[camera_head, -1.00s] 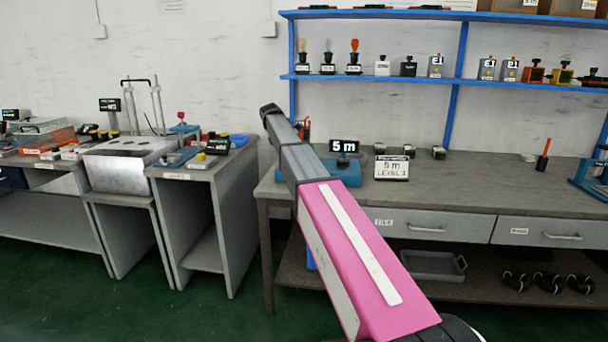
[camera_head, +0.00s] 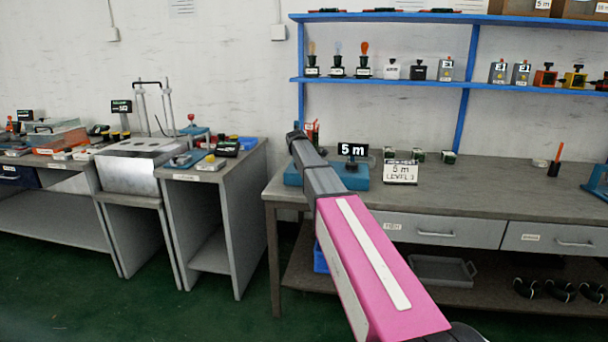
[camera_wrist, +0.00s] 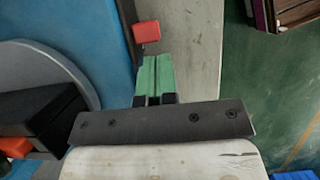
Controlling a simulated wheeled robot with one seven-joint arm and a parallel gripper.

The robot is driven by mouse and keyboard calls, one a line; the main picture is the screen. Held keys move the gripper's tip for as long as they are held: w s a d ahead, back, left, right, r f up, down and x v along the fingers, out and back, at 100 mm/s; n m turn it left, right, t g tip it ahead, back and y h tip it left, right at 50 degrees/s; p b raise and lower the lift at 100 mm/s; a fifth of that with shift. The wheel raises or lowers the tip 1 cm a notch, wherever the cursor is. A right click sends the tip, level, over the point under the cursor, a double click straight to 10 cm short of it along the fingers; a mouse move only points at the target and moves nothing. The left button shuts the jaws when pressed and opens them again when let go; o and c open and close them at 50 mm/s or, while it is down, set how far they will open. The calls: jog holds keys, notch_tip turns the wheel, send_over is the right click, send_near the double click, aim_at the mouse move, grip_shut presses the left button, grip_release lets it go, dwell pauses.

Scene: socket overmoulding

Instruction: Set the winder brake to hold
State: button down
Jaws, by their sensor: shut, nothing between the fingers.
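The winder is the blue-based unit (camera_head: 357,178) with a "5 m" display (camera_head: 353,149) at the left end of the right bench. My arm hides part of it. In the wrist view its blue body (camera_wrist: 105,30) and a grey disc (camera_wrist: 45,62) lie at the left. A red knob (camera_wrist: 146,32) on a dark bar, apparently the brake lever, is just beyond my fingertips. My gripper (camera_wrist: 153,62) is shut and empty, its green fingers together. A small gap shows between fingers and knob in the picture; contact cannot be judged.
A black block with a red-orange end (camera_wrist: 15,147) is at the wrist view's left. The bench edge and green floor (camera_wrist: 270,80) lie to the right. A "5 m LEVEL" sign (camera_head: 400,173) stands right of the winder. The bench middle (camera_head: 480,180) is mostly clear.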

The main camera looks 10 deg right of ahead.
jog(key=shift+s+d, duration=0.15)
jog(key=shift+d, duration=0.25)
jog(key=d, duration=0.1)
jog(key=s+d, duration=0.1)
jog(key=d, duration=0.2)
jog(key=shift+s+d, duration=0.25)
jog(key=a, duration=0.1)
jog(key=w+a, duration=0.1)
jog(key=a, duration=0.2)
jog(key=shift+w+a+r, duration=0.15)
jog(key=shift+w, duration=0.2)
jog(key=s+v, duration=0.1)
jog(key=v, duration=0.8)
jog(key=shift+w+r, duration=0.35)
jog(key=shift+r, duration=0.05)
jog(key=shift+s, duration=0.1)
